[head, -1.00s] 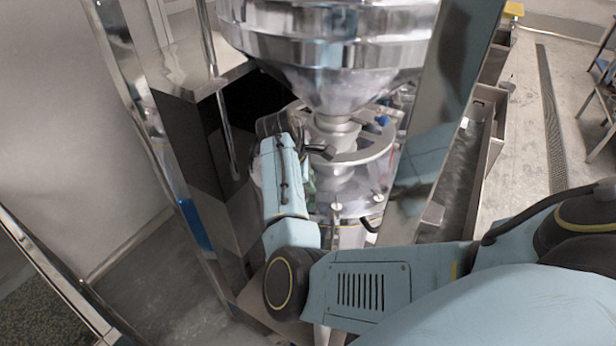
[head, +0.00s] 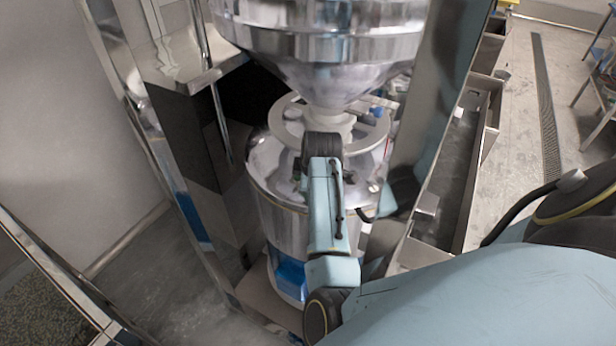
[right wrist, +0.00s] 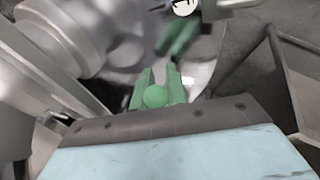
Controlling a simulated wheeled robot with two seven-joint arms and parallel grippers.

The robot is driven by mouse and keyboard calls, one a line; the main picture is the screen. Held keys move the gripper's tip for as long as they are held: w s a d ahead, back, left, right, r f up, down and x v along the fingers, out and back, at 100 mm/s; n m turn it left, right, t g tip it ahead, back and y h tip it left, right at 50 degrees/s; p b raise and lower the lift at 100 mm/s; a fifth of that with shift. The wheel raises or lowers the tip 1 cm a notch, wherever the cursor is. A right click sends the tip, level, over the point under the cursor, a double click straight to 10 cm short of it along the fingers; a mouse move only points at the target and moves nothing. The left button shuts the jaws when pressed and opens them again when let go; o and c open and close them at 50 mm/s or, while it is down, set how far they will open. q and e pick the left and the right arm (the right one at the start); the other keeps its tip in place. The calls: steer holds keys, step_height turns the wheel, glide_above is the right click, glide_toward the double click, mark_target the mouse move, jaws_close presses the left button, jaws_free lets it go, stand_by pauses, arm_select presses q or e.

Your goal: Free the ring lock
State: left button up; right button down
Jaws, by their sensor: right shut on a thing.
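The steel drum (head: 268,218) stands below the large funnel-shaped hopper (head: 330,50) in the head view. A pale ring-shaped plate (head: 288,130) surrounds the neck under the hopper. My right arm crosses the drum's front, hiding part of it and the gripper's fingers. In the right wrist view, the green fingers of my right gripper (right wrist: 157,88) are closed around a round green knob (right wrist: 155,97). Another green piece (right wrist: 180,36) shows farther off, blurred. I cannot tell which part is the ring lock's catch. My left gripper is not in view.
A steel post (head: 425,130) stands close to the right of the drum, and a dark cabinet (head: 190,130) to its left. Grey troughs (head: 470,150) lie beyond the post. Open floor (head: 170,270) shows at the lower left.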

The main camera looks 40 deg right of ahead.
stand_by(0.3)
steer(key=c, duration=1.7)
jaws_free()
steer(key=v, duration=1.3)
steer(key=shift+s+a+r, duration=0.1)
steer(key=shift+r, duration=0.05)
